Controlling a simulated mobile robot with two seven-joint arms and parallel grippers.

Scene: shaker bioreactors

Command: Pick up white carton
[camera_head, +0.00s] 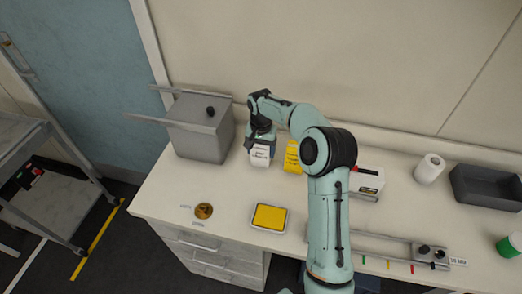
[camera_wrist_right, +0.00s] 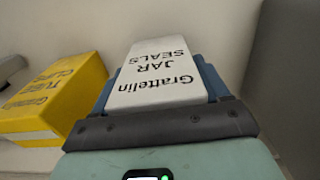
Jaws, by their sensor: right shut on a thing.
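The white carton (camera_head: 260,156) is at the back of the counter, below my right gripper (camera_head: 261,137) in the head view. In the right wrist view the white carton (camera_wrist_right: 160,72) shows black print reading "Grattelin JAR SEALS", upside down. The blue fingers of my right gripper (camera_wrist_right: 160,98) lie along both its sides, shut on it. Part of the carton is hidden by the gripper. I cannot tell whether its base touches the counter. My left gripper is not in view.
A yellow carton (camera_head: 293,157) stands close to the right of the white carton; it also shows in the wrist view (camera_wrist_right: 55,100). A grey box (camera_head: 203,128) with a dark knob stands to the left. A yellow-topped tray (camera_head: 269,217) lies nearer the front edge.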

